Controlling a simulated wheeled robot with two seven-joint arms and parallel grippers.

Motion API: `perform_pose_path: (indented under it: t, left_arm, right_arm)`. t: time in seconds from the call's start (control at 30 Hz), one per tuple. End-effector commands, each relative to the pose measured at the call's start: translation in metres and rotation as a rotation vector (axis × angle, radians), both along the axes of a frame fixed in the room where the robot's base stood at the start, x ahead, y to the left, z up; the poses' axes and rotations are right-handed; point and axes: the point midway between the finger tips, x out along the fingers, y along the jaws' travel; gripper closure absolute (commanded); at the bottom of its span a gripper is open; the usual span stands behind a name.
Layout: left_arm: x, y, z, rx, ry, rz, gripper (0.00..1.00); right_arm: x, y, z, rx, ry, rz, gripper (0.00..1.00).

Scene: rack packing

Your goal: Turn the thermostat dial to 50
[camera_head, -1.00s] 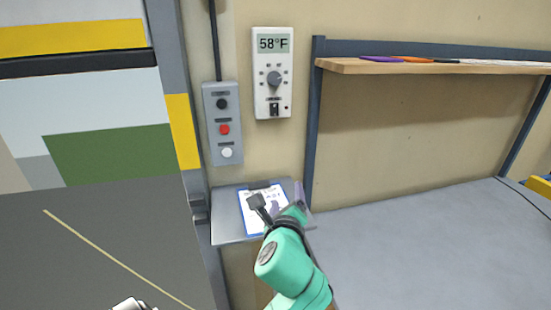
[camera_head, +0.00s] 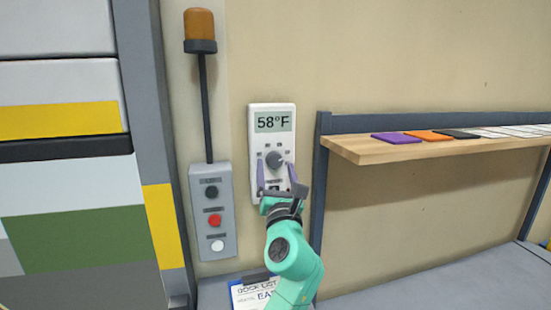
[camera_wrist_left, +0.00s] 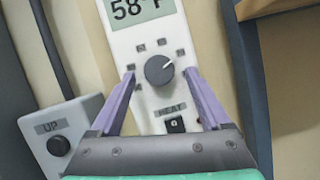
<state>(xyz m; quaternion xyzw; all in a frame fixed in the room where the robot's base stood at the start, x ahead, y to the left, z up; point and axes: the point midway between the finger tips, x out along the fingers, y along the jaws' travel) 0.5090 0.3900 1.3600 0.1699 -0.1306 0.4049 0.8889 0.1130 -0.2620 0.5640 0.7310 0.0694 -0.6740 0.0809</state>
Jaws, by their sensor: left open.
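The white thermostat (camera_head: 285,112) is on the wall and its display (camera_head: 272,122) reads 58°F. Its round grey dial (camera_head: 274,160) sits below the display, with a pale pointer mark aimed up and right in the left wrist view (camera_wrist_left: 160,70). My left gripper (camera_head: 276,166) is open in front of the thermostat's lower half. In the left wrist view its two purple fingers (camera_wrist_left: 161,72) stand either side of the dial, apart from it. A HEAT switch (camera_wrist_left: 175,124) shows below the dial, between the fingers. My right gripper is not in view.
A grey control box (camera_head: 229,212) with black, red and white buttons hangs left of the thermostat. A wooden shelf (camera_head: 372,151) with coloured flat items is at right. A clipboard (camera_head: 243,294) lies below. An amber beacon (camera_head: 199,24) is above the box.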

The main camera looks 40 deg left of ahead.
Motion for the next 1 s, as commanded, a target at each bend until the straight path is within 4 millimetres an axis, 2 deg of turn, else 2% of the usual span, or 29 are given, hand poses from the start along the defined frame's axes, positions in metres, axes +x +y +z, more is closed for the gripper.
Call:
perform_pose_path:
  t: [0.03,0.13,0.37,0.5,0.57,0.6,1.0]
  left_arm:
    - [0.004,0.004,0.005,0.0,0.0,0.001,0.2]
    - [0.008,0.009,0.006,-0.001,0.0,-0.001,0.2]
    - [0.009,0.01,0.004,-0.002,0.0,-0.001,0.2]
    - [0.009,0.01,0.004,-0.002,0.0,-0.001,0.73]
    - [0.009,0.009,0.004,-0.002,0.0,-0.001,0.96]
    - [0.009,0.009,0.004,-0.002,0.0,-0.001,1.0]
    - [0.009,0.009,0.002,-0.042,-0.057,-0.001,1.0]
  right_arm:
    - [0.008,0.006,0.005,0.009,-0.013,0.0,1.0]
    - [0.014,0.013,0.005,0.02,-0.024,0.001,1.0]
    - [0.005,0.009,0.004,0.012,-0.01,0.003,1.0]
    - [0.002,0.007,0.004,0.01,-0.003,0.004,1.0]
    - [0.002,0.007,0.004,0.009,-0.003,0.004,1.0]
    - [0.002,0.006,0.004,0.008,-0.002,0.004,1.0]
    - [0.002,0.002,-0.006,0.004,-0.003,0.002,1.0]
